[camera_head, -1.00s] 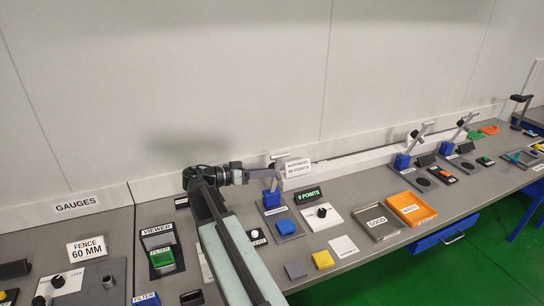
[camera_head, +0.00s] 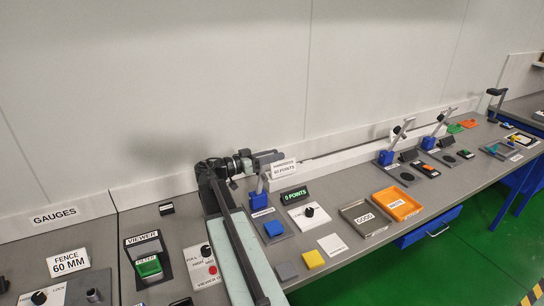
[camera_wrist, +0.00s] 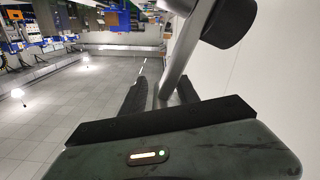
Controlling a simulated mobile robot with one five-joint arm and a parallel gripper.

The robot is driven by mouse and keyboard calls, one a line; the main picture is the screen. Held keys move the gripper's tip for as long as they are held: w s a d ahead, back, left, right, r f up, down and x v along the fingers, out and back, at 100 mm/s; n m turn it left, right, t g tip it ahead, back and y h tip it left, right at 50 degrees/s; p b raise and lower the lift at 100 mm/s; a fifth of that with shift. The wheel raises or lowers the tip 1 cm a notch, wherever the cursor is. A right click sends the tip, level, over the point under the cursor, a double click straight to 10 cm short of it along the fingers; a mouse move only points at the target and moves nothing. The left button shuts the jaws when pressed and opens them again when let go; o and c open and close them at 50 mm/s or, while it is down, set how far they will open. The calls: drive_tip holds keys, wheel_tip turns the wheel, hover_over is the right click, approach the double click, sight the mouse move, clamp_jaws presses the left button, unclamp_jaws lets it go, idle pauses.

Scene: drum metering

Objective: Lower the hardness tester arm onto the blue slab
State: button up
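The hardness tester has a blue post (camera_head: 258,201) on a grey plate. Its grey arm stands raised, with the upper part hidden behind my gripper in the head view. The blue slab (camera_head: 273,228) lies on the plate in front of the post, apart from the arm. My gripper (camera_head: 270,157) is at the raised arm's upper part. In the wrist view, the two dark fingers of my gripper (camera_wrist: 162,88) are apart, with the grey tester arm (camera_wrist: 178,62) between them. A black knob (camera_wrist: 229,22) is on the arm's end, above the fingers. Contact with the fingers is unclear.
A points display (camera_head: 295,194) and a white panel with a black knob (camera_head: 309,212) stand right of the tester. Grey (camera_head: 286,271) and yellow (camera_head: 313,259) blocks lie in front. A hardness sign (camera_head: 284,169) stands behind. Trays (camera_head: 398,205) are further right.

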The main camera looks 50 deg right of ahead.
clamp_jaws()
idle(1.4)
